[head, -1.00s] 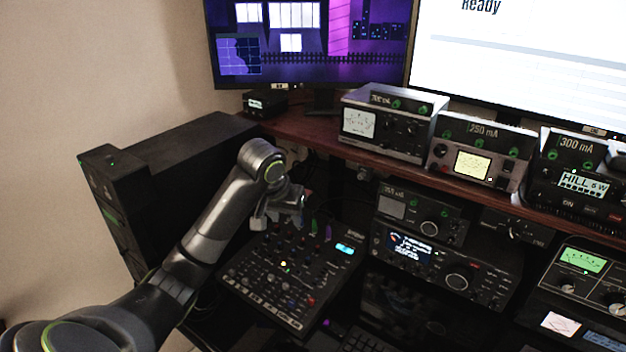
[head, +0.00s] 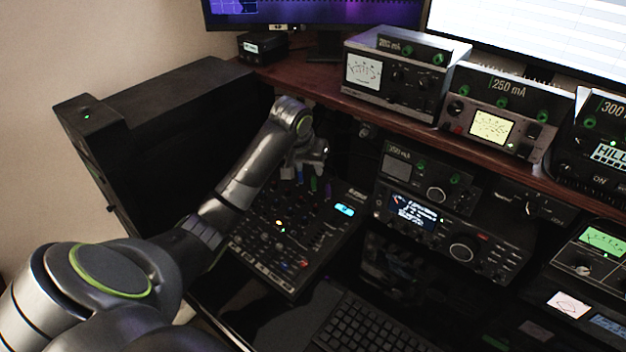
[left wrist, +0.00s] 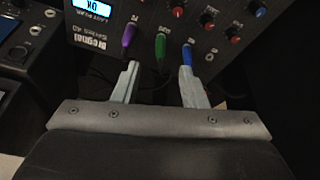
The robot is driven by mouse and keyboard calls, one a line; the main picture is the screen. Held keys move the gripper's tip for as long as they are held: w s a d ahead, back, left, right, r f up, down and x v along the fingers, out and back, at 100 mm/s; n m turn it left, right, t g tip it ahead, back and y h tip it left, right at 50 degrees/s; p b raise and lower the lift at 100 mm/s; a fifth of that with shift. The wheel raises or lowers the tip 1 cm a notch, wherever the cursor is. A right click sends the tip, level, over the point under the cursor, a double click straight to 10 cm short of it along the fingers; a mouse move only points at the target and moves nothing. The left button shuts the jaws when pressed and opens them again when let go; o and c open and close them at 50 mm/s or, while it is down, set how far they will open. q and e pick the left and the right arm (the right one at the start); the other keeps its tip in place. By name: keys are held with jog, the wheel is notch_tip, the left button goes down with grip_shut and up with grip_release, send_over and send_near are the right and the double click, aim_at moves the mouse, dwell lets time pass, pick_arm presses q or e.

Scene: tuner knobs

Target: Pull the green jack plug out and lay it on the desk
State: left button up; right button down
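The green jack plug (left wrist: 160,46) stands in the mixer's panel (left wrist: 175,12), between a purple plug (left wrist: 128,38) and a blue plug (left wrist: 187,54). In the head view the green plug (head: 313,184) is small, beside the mixer's back edge. My left gripper (left wrist: 159,70) is open in the left wrist view, one finger near the purple plug and the other near the blue plug. The green plug lies ahead, between the finger lines, and nothing is gripped. The left gripper (head: 308,160) also shows in the head view, just behind the plugs. My right gripper is out of view.
The mixer (head: 262,265) carries several knobs and a lit display. Radio sets (head: 425,225) stand to its right, under a wooden shelf (head: 345,103) with meters. A black case (head: 190,130) is on the left. A keyboard (head: 365,330) lies in front.

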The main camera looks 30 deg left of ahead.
aim_at(313, 179)
pick_arm(q)
jog(key=x, duration=0.8)
jog(key=shift+r, duration=0.1)
grip_shut()
